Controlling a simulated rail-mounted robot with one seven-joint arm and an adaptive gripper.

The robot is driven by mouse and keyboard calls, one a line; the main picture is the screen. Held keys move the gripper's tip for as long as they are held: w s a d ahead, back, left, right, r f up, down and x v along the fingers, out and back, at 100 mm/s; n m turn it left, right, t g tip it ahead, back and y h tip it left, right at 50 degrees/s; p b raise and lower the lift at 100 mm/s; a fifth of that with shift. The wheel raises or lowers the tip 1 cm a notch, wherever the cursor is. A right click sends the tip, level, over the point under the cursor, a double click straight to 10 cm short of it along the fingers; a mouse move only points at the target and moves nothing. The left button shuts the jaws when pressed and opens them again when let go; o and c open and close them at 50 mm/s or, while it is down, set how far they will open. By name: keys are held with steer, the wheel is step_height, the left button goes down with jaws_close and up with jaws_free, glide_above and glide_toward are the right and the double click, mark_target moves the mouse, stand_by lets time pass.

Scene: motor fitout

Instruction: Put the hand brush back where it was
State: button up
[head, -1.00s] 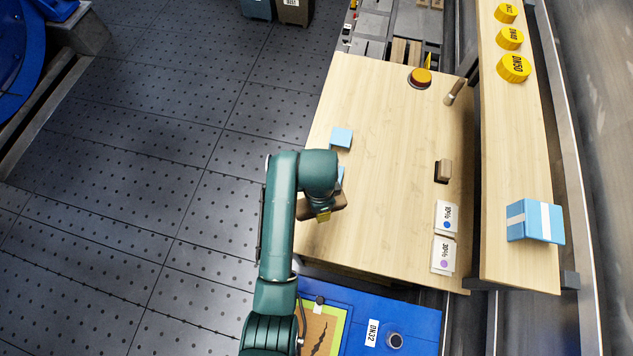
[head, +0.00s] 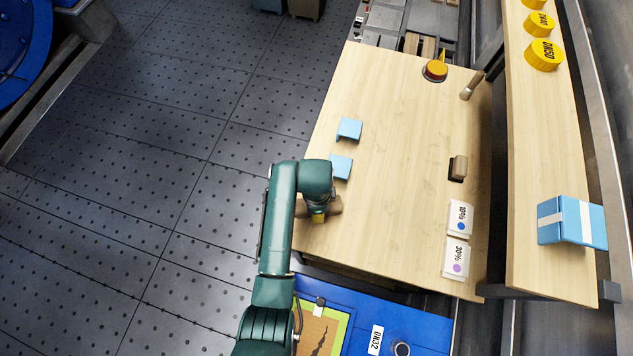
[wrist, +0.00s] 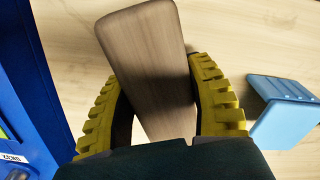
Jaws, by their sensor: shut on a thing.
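The hand brush, seen as a brown wooden piece (wrist: 150,62), is between the yellow ridged fingers of my gripper (wrist: 165,100) in the wrist view. My gripper (head: 318,216) is shut on it. In the head view the brush (head: 335,206) shows beside my wrist, over the front left part of the wooden table (head: 390,210). Its bristles are not visible, and I cannot tell whether it touches the table.
Two light blue pieces (head: 349,129) (head: 341,167) stand near the table's left edge, one close to my gripper. A blue surface (head: 360,310) lies in front. The table's middle is clear.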

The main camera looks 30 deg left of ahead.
steer(key=shift+f, duration=0.1)
steer(key=o, duration=1.2)
steer(key=shift+c, duration=0.2)
step_height(320, 180, up, 12)
steer(key=p, duration=0.2)
steer(key=shift+p, duration=0.3)
